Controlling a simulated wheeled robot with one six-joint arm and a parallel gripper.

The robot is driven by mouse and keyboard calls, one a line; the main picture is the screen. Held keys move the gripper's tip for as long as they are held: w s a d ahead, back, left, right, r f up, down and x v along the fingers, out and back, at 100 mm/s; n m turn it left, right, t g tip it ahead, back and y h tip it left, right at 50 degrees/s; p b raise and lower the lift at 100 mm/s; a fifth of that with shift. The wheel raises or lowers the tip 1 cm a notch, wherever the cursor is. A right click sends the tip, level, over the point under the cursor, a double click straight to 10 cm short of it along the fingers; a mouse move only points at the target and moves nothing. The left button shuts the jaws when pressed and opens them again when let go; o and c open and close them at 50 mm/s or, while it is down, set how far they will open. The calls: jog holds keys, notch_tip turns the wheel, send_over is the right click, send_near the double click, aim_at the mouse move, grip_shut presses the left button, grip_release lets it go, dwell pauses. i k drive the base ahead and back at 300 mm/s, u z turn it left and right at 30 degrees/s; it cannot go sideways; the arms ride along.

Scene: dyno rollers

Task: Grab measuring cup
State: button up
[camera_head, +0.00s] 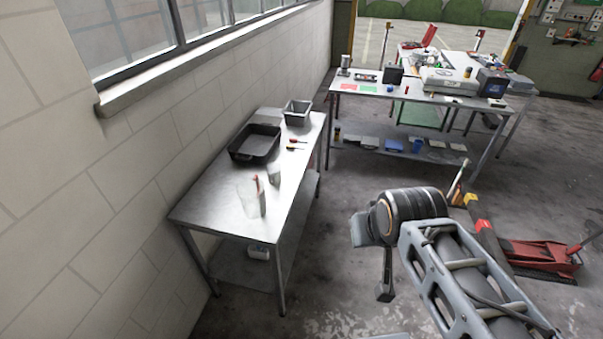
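A clear container (249,198), which looks like the measuring cup, stands upright near the front end of the steel table (213,203). A thin reddish-white item shows at its right side; I cannot tell whether it is inside or behind. A smaller pale cup (274,174) stands just behind it. My arm reaches in from the lower right, and its end, my gripper (385,283), seems to hang down over the floor, right of the table and apart from it. The fingers are not clear, so open or shut cannot be told. Nothing held is visible.
A black tray (255,143), a grey metal pan (298,112) and small red-handled tools (297,144) lie farther back on the table. A block wall runs along its left. A second, cluttered table (345,92) stands behind. A red floor jack (540,256) is at right.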

aim_at(273, 168)
jog(key=z, duration=0.35)
jog(key=i, duration=3.5)
jog(key=u, duration=5.7)
